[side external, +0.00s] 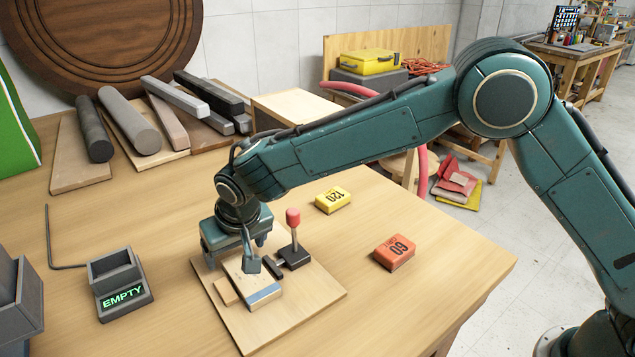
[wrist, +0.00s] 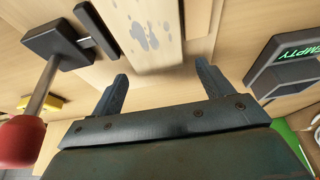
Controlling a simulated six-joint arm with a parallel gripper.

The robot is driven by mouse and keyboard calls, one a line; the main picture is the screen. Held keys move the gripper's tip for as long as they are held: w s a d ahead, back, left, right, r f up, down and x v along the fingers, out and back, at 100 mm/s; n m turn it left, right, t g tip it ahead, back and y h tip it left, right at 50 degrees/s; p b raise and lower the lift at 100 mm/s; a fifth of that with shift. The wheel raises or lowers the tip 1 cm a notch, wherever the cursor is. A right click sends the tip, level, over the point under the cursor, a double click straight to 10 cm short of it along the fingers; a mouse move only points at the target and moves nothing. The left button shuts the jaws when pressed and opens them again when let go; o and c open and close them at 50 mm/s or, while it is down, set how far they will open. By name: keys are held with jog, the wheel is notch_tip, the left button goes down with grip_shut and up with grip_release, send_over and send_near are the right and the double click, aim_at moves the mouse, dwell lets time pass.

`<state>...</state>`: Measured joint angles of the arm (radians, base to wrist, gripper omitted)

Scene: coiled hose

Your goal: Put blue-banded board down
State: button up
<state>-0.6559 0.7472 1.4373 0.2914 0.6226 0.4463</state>
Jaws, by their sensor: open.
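The blue-banded board (side external: 264,297) lies on a square plywood base (side external: 318,297), its blue band toward the front. In the wrist view the same pale board (wrist: 150,28) shows grey smudges; its blue band is out of that view. A toggle clamp with a red knob (side external: 293,217) and black pad stands along its right side, and a small wooden block (side external: 224,291) is at its left. My gripper (side external: 232,262) is open over the board's rear part, hiding some of it. In the wrist view the open fingertips (wrist: 161,72) sit to either side of the board's line.
A grey holder marked EMPTY (side external: 122,290) and a hex key (side external: 50,240) are at left. A yellow block marked 120 (side external: 332,200) and an orange block marked 60 (side external: 394,252) lie at right. Bars and cylinders (side external: 130,120) lie at the back. The table's right front is clear.

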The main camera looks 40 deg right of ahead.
jog(key=v, duration=1.2)
jog(key=shift+s+r, duration=0.15)
jog(key=shift+r, duration=0.05)
jog(key=s+d+r, duration=0.3)
jog(key=d, duration=0.4)
jog(key=s+d+r, duration=0.4)
jog(key=d, duration=0.3)
jog(key=s+d+r, duration=0.3)
jog(key=d, duration=0.4)
jog(key=s+d+f, duration=0.2)
jog(key=s+d, duration=0.3)
jog(key=s, duration=0.4)
jog(key=s+d+f+t, duration=0.1)
jog(key=s+d, duration=0.4)
jog(key=s, duration=0.5)
jog(key=shift+d+f, duration=0.3)
jog(key=shift+f, duration=0.2)
